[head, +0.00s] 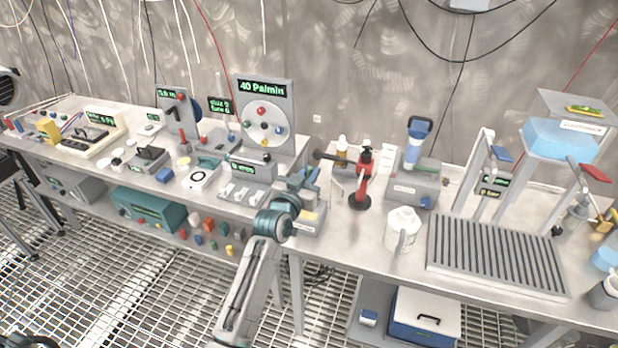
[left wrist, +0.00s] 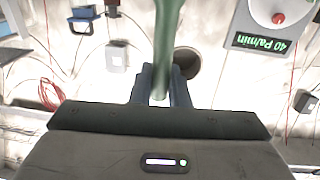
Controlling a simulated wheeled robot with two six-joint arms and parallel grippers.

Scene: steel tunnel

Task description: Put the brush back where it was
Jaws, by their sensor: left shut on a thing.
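My left gripper (head: 302,182) is over the near edge of the benches, close to the gap between the left and right bench. In the left wrist view its two blue-grey fingers (left wrist: 160,88) are shut on a slim green handle (left wrist: 167,35), which I take to be the brush. The handle runs up out of that frame, so its far end and any bristles are hidden. In the head view the held thing is too small and overlapped by the fingers to make out. My right gripper is not in view.
A grey panel reading 40 Pa/min (head: 264,90) stands behind the gripper. To the right are a red stand (head: 361,190), a white jug (head: 402,232), a grey slotted tray (head: 492,255) and a grey device with a blue-topped tube (head: 412,188). Small instruments crowd the left bench.

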